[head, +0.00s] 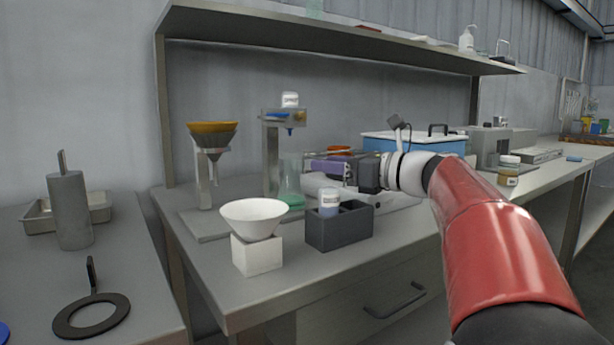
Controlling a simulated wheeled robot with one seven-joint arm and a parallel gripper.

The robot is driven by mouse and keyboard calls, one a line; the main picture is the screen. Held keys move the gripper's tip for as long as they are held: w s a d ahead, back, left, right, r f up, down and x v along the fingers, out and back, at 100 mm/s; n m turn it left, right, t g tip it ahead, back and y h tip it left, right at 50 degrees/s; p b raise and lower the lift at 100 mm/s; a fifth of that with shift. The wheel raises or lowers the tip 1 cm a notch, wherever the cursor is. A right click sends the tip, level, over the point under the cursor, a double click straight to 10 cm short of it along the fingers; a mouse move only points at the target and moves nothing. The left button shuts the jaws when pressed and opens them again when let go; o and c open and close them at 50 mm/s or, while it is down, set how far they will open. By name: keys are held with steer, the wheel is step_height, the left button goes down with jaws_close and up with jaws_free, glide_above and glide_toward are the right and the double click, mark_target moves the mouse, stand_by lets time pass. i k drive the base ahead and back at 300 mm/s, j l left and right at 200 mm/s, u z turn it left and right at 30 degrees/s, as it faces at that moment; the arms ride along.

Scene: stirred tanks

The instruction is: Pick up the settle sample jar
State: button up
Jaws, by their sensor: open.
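A small jar with a white label and bluish lower part (329,203) stands upright in a dark two-slot block (338,230) near the bench's front. It may be the settle sample jar; I cannot read its label. Another jar with a white lid and amber contents (509,170) stands on the bench to the right. A third white-capped container (290,101) sits on top of a stand. My gripper (318,166) is open, pointing left, above and behind the block. Its fingers are partly hard to make out, and I see nothing held.
A white funnel on a white cube (257,256) stands left of the block. An amber funnel on a stand (212,135) and a flask with green liquid (290,185) stand behind. A blue box (414,145) is behind my arm. A shelf (340,42) hangs above.

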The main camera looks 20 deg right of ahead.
mark_target(508, 174)
steer(key=k+l, duration=0.75)
steer(key=l, duration=0.2)
